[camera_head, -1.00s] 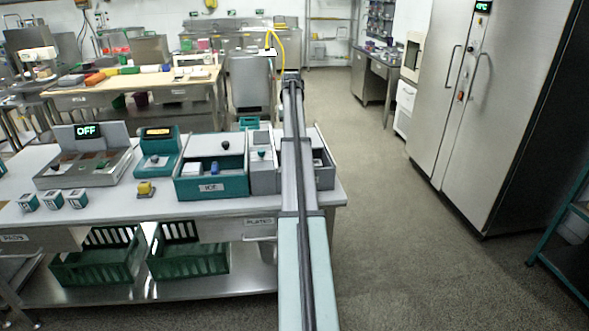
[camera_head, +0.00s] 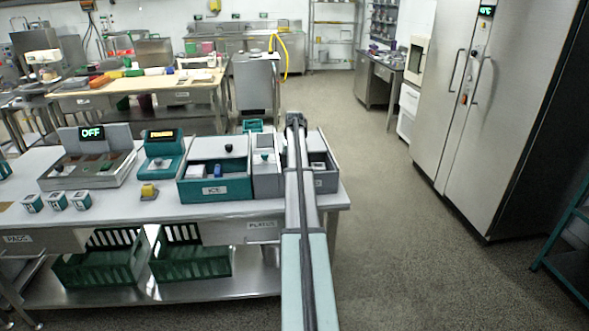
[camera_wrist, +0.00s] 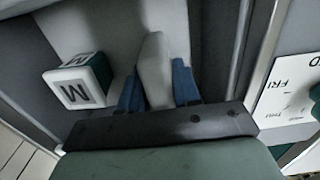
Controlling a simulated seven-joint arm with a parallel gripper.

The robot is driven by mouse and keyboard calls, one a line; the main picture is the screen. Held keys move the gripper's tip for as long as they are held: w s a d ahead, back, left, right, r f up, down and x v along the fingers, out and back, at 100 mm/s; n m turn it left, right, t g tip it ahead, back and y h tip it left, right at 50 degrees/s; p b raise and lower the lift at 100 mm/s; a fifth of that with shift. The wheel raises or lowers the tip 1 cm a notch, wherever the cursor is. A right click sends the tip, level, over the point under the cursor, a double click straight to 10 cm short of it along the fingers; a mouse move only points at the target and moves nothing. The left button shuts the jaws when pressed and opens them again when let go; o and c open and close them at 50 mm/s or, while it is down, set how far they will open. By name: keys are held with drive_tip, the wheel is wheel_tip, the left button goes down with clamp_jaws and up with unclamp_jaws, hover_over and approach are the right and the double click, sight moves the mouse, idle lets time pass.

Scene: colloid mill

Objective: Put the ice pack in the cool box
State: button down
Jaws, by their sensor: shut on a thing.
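In the wrist view my gripper (camera_wrist: 158,88) has two blue fingers closed on a pale grey, rounded, elongated thing (camera_wrist: 153,62). I cannot tell whether this is the ice pack. Beside it on the left is a white-and-teal cube (camera_wrist: 77,90) marked M, by a grey wall. In the head view my gripper is hidden beyond the end of my arm, over the right end of the table. A teal box (camera_head: 237,187) labelled ICE holds a white and a blue thing (camera_head: 218,171). A grey box (camera_head: 318,160) stands partly behind my arm. I cannot tell which is the cool box.
A grey box with a knobbed lid (camera_head: 264,158) stands between the ICE box and my arm. Small cubes (camera_head: 56,200) and a yellow item (camera_head: 148,190) lie on the table's left part. A printed card (camera_wrist: 290,95) shows at right in the wrist view. Floor at right is clear.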

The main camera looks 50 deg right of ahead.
drive_tip(key=shift+f, duration=0.45)
drive_tip(key=shift+f, duration=0.2)
drive_tip(key=c, duration=0.8)
unclamp_jaws()
drive_tip(key=shift+r, duration=0.15)
wheel_tip(320, 180, up, 12)
drive_tip(key=shift+r, duration=0.1)
